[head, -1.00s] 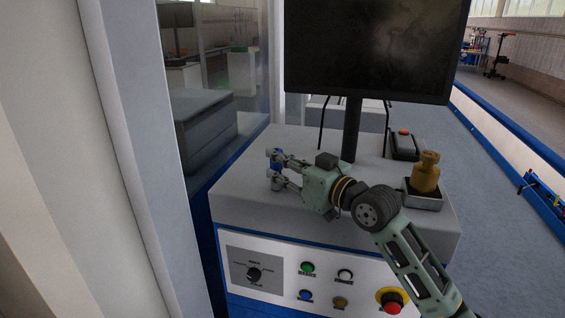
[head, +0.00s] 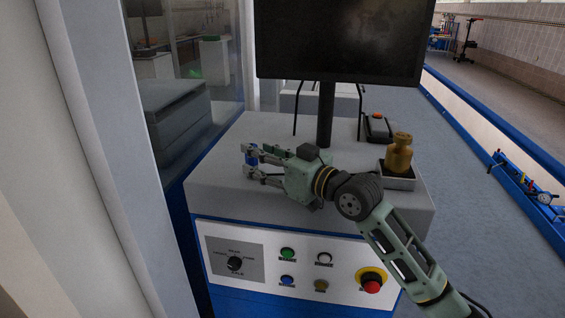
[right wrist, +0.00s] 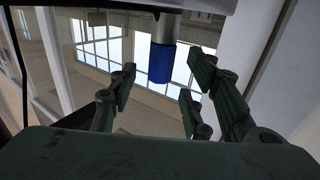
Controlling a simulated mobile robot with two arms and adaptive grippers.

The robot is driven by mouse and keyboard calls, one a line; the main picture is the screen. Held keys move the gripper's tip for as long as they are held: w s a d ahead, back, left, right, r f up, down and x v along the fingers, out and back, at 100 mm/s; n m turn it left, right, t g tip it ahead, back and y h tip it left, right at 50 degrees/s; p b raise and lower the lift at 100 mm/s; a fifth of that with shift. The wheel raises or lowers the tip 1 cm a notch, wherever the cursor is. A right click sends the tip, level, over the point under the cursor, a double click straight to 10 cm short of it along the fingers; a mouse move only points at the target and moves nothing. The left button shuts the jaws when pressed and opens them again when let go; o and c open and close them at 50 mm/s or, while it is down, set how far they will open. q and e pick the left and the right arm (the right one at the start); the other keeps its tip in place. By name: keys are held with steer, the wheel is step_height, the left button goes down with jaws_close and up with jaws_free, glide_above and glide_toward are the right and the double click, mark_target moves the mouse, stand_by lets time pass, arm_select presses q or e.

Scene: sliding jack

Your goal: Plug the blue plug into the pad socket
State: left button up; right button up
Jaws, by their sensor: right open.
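The blue plug (head: 251,158) is a small blue cylinder at the left of the grey console top, by the fingertips of my right gripper (head: 252,164). In the right wrist view the plug (right wrist: 161,63) has a pale metal part at its upper end in the picture. There it appears between the two open fingers of the right gripper (right wrist: 158,85), at about their tips, with gaps on both sides. The right fingers point left in the head view. I cannot make out the pad socket for sure. My left gripper is not in view.
The console top (head: 222,190) carries a monitor (head: 340,38) on a stand, a dark box with a red button (head: 377,127), and a brass weight-like piece (head: 398,156) in a grey tray. A front panel (head: 310,262) has several buttons and a knob. A glass-sided frame stands left.

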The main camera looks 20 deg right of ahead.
steer(key=v, duration=1)
steer(key=shift+s+r, duration=0.2)
steer(key=shift+s, duration=0.05)
steer(key=shift+d, duration=0.1)
